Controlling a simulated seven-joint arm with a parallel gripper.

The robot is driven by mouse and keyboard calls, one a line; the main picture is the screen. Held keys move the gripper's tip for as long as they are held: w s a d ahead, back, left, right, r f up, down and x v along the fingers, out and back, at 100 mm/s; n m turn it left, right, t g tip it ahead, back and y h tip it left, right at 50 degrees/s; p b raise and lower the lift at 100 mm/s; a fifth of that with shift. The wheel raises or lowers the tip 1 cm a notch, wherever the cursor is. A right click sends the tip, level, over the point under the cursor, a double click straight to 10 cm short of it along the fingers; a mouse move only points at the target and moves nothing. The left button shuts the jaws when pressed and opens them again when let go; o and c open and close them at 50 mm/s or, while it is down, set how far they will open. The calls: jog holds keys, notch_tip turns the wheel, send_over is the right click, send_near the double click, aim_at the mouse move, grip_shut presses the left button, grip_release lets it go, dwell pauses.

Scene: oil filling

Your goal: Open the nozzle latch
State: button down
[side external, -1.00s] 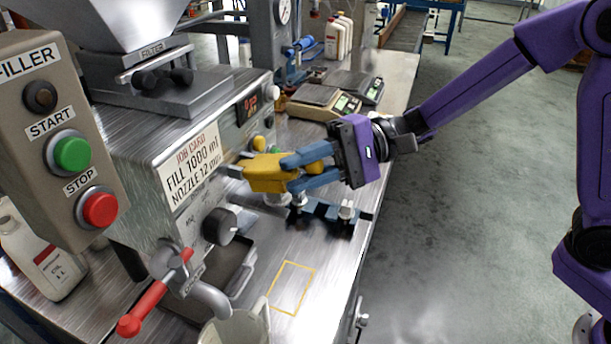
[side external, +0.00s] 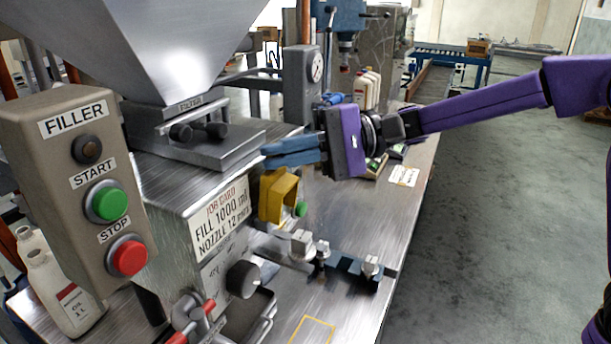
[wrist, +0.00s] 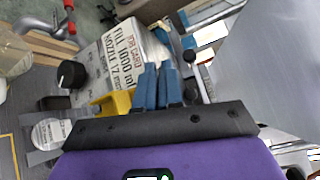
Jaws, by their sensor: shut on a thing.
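I cannot tell whether this is the nozzle latch. My gripper (side external: 268,155) is just above it, its blue fingers pointing left at the filler's upper edge. In the wrist view, the fingers (wrist: 159,68) are close together, with the yellow part (wrist: 115,103) beside them on the left. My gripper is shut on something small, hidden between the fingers. A red-handled lever (side external: 193,335) is at the filler's lower front.
A dark blue rack (side external: 345,273) with several pale fittings sits on the bench below my gripper. The bench top to the right (side external: 345,215) is mostly clear.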

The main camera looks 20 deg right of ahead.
jog(key=f, duration=0.1)
jog(key=w+f, duration=0.1)
jog(key=shift+a+f+m+h, duration=0.3)
jog(key=shift+f+h, duration=0.05)
jog(key=shift+h, duration=0.05)
jog(key=shift+w+a+m+h, duration=0.3)
jog(key=shift+w+m+h, duration=0.1)
jog(key=shift+w, duration=0.2)
jog(key=c, duration=0.9)
grip_release()
jog(key=shift+w, duration=0.1)
jog(key=r+v, duration=0.1)
jog(key=v, duration=1.6)
jog(key=shift+s+r, duration=0.4)
jog(key=shift+c, duration=0.4)
